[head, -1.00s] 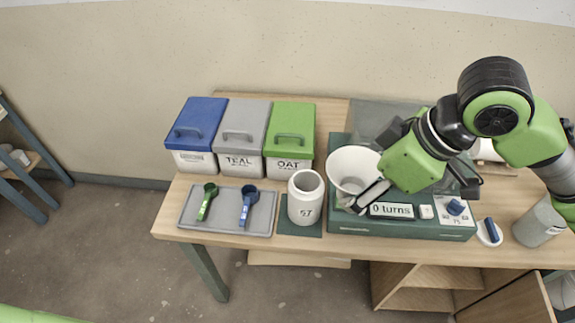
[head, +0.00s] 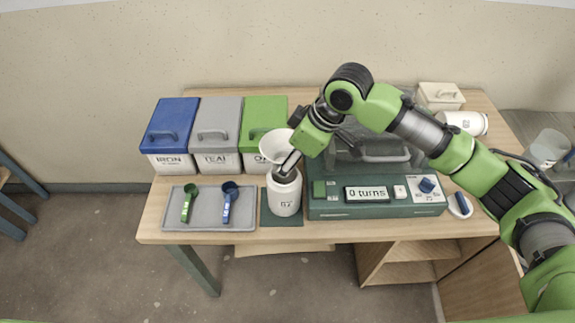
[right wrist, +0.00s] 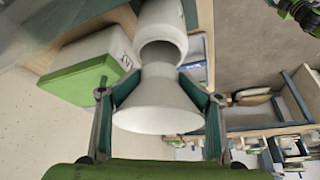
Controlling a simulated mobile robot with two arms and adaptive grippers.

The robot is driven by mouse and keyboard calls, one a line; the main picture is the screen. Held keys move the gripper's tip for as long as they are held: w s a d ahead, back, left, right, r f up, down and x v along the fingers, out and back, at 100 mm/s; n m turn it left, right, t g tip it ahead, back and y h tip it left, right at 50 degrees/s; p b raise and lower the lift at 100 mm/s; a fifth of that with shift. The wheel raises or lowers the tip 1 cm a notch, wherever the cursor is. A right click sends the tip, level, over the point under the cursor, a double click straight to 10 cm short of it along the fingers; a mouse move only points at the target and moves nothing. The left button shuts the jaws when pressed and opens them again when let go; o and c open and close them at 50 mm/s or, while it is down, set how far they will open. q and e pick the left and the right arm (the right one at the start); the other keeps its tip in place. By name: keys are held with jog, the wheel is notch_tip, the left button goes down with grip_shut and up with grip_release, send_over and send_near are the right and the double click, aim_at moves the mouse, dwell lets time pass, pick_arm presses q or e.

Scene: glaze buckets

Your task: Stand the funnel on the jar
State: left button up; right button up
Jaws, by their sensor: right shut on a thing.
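The white funnel (head: 268,150) is held wide end up above the white jar (head: 284,198). My right gripper (head: 283,170) is shut on the funnel, with a finger on each side of it in the right wrist view (right wrist: 158,105). There the narrow spout points at the mouth of the jar (right wrist: 163,22) and overlaps it; I cannot tell whether the spout is inside. In the head view the fingers hide the spout and part of the jar's mouth. The jar stands upright on a dark green mat (head: 280,220). My left gripper is not in view.
A grey tray (head: 208,222) with a green scoop (head: 188,205) and a blue scoop (head: 229,205) lies left of the jar. Blue, grey and green lidded bins stand behind. A green machine (head: 330,207) reading "0 turns" stands close to the jar's right.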

aim_at(288, 177)
notch_tip(288, 177, down, 3)
jog(key=shift+r+p, duration=0.1)
jog(key=shift+p, duration=0.4)
jog(key=shift+f, duration=0.35)
jog(key=shift+s+d+f, duration=0.1)
jog(key=shift+s+f, duration=0.2)
jog(key=shift+f, duration=0.1)
jog(key=o, duration=1.4)
jog(key=shift+f, duration=0.2)
jog(key=shift+w, duration=0.25)
jog(key=shift+r, duration=0.1)
jog(key=shift+r, duration=0.1)
